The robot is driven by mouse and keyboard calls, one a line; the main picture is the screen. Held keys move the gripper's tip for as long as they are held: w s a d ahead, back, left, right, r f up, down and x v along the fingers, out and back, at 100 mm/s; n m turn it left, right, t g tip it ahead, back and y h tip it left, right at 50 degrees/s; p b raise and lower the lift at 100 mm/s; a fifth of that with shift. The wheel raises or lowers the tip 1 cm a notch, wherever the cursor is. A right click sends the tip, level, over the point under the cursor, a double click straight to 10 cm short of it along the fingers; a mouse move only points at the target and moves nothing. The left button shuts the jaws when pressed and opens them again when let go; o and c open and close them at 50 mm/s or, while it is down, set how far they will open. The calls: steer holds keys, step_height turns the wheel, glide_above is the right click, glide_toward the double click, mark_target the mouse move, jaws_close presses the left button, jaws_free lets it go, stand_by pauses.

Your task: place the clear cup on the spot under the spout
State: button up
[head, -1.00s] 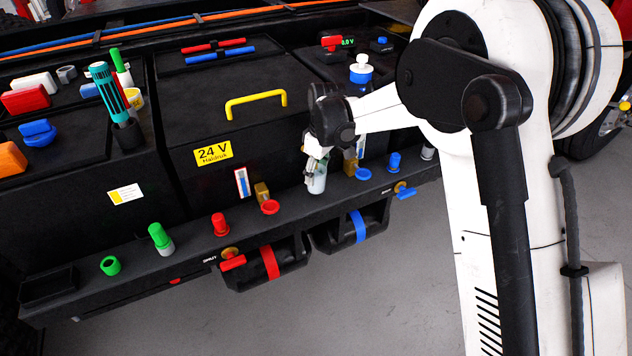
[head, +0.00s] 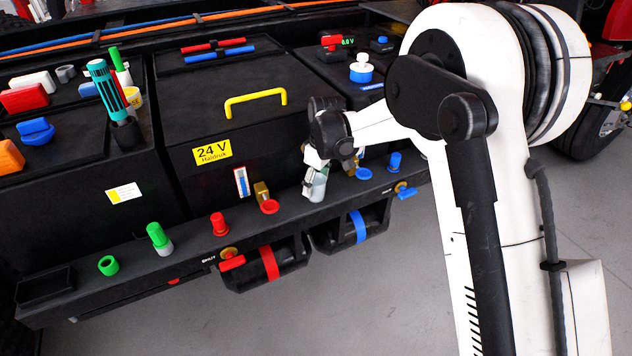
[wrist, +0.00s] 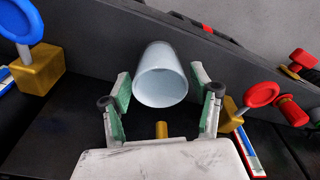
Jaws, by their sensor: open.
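The clear cup (head: 318,188) is on the black ledge in front of the boxes, between the red-disc and blue-disc spouts. In the wrist view the pale cup (wrist: 161,78) shows its round rim between two green-padded fingers. My gripper (head: 315,170) is open at the cup, with one finger on each side; in the wrist view the gripper (wrist: 160,92) shows gaps beside the cup. One brass spout (head: 262,191) has a red disc (head: 269,207) by it. A blue disc (head: 363,174) lies right of the cup; its brass block (wrist: 38,72) shows in the wrist view.
A red cap (head: 219,224) and a green-topped fitting (head: 160,239) stand on the ledge (head: 190,252) to the left. A blue cap (head: 394,162) stands to the right. Black holders with red (head: 270,262) and blue bands (head: 358,226) hang below.

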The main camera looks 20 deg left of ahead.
mark_target(322, 198)
step_height(322, 198, up, 12)
steer(key=d+p, duration=0.1)
steer(key=p, duration=0.1)
steer(key=shift+s+d+r, duration=0.15)
steer(key=shift+s+d, duration=0.05)
stand_by(0.3)
steer(key=s+d+r+m+t, duration=0.2)
steer(key=s+d+r+m, duration=0.4)
steer(key=d, duration=0.6)
steer(key=s+d+r+m+t, duration=0.1)
steer(key=s+d+r, duration=0.3)
steer(key=d+r, duration=0.55)
steer(key=s+d+f+m+t, duration=0.2)
steer(key=s+d+m, duration=0.2)
steer(key=s+d, duration=0.5)
steer(key=s+d+f+m+t+h, duration=0.1)
steer(key=s+d+f+m, duration=0.1)
steer(key=s+d, duration=0.7)
steer(key=shift+s+f+m+t, duration=0.4)
steer(key=shift+s+m, duration=0.35)
steer(key=shift+m, duration=0.15)
